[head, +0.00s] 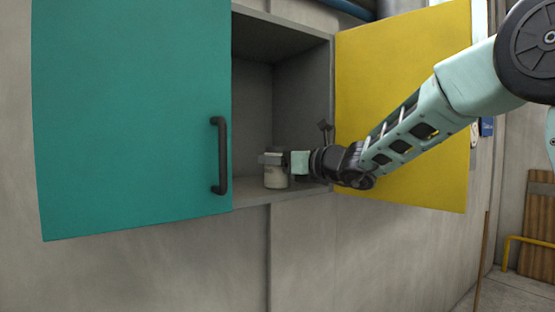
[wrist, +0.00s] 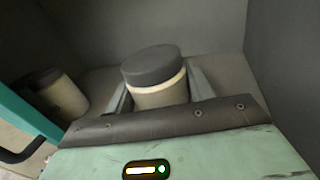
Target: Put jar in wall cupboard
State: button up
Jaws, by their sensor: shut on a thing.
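The jar (head: 276,178) is pale cream and upright inside the wall cupboard (head: 285,197), at the bottom of its open right part. My gripper (head: 273,159) reaches in from the right and is shut on the jar near its top. In the wrist view the jar (wrist: 156,82), with its dark grey lid, sits between the two fingers (wrist: 160,92). Its base is hidden there. In the head view its base is at or very near the cupboard floor; I cannot tell whether it touches.
The yellow door (head: 400,110) is swung open on the right, behind my arm. The teal door (head: 130,110), with a dark handle (head: 220,155), covers the left part. A second pale, grey-lidded jar (wrist: 62,97) stands left, near the teal door's edge (wrist: 28,112).

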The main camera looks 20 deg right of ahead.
jog(key=o, duration=1.1)
jog(key=shift+f, duration=0.1)
jog(key=b+v, duration=0.5)
jog(key=v, duration=0.7)
